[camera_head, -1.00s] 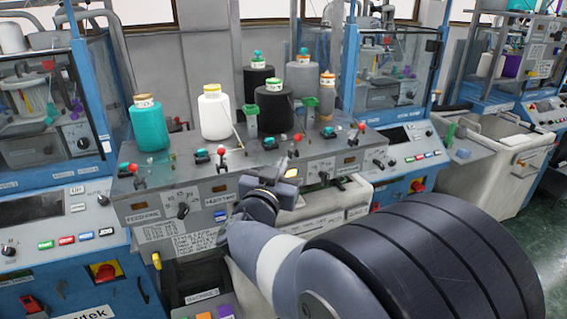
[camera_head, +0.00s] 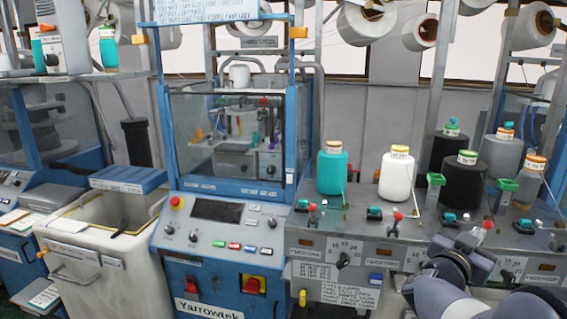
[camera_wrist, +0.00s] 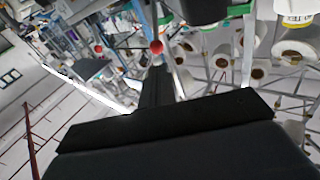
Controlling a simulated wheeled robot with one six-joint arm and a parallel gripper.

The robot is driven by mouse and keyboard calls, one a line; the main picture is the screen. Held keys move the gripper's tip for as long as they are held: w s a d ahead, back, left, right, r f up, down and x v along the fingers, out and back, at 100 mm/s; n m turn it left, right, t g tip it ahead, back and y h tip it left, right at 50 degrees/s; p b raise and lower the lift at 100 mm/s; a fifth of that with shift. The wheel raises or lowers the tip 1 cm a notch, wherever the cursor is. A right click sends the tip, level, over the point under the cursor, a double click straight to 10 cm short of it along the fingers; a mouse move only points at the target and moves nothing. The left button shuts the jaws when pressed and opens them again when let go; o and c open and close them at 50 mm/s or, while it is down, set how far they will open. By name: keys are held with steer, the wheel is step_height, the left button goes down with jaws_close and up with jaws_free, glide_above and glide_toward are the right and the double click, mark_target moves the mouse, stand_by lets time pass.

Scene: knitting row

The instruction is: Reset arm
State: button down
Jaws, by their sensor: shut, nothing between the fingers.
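My gripper (camera_head: 479,236) is at the lower right of the head view, in front of the grey bench panel (camera_head: 425,257) with its knobs and red-tipped levers. It is small there and partly hidden by my own wrist. In the wrist view my gripper (camera_wrist: 155,85) shows as a dark narrow shape, shut and with nothing held. Beyond it, that view is tilted and shows white yarn cones (camera_wrist: 222,62) and a red ball knob (camera_wrist: 156,47).
A teal yarn cone (camera_head: 332,172), a white one (camera_head: 397,178) and dark ones (camera_head: 463,184) stand on the bench. A blue knitting machine (camera_head: 222,255) is at centre, with a grey bin (camera_head: 95,250) to its left.

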step_height(320, 180, down, 6)
steer(key=d+m+t+h+b, duration=0.1)
steer(key=m+h+b, duration=0.3)
steer(key=b, duration=0.6)
steer(key=shift+s+d+m, duration=0.2)
steer(key=shift+d+m, duration=0.1)
steer(key=shift+d, duration=0.5)
